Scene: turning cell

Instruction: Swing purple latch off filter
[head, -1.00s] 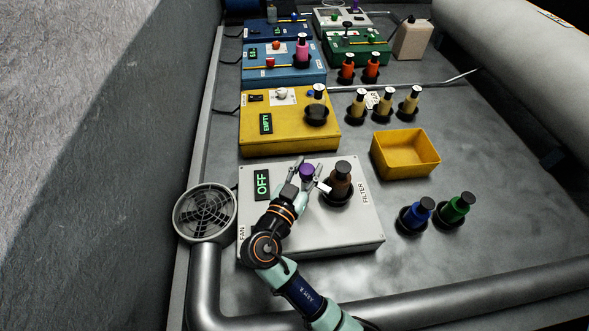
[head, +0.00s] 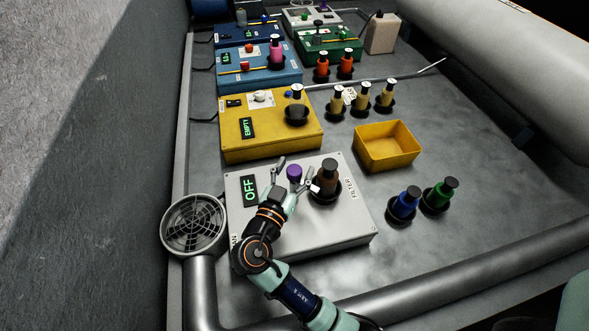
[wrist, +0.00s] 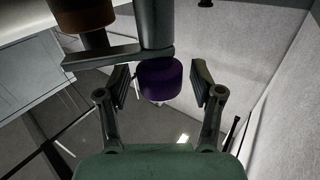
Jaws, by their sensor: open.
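The purple latch knob (head: 294,173) stands on the pale grey fan box (head: 300,233), just left of the brown filter bottle (head: 327,173). The bottle sits upright in a dark round holder beside the FILTER label. My gripper (head: 297,177) is open, with one finger on each side of the purple knob. In the wrist view, the knob (wrist: 160,78) lies between the fingertips, with a gap visible on both sides. A grey bar (wrist: 105,56) extends from near the knob toward the brown bottle. Whether it touches the bottle is unclear.
The fan display (head: 250,190) reads OFF. A round fan (head: 194,225) and a thick pipe stand at left and front. A yellow box (head: 270,135), an empty yellow bin (head: 386,149) and blue (head: 404,203) and green (head: 440,194) bottles are nearby.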

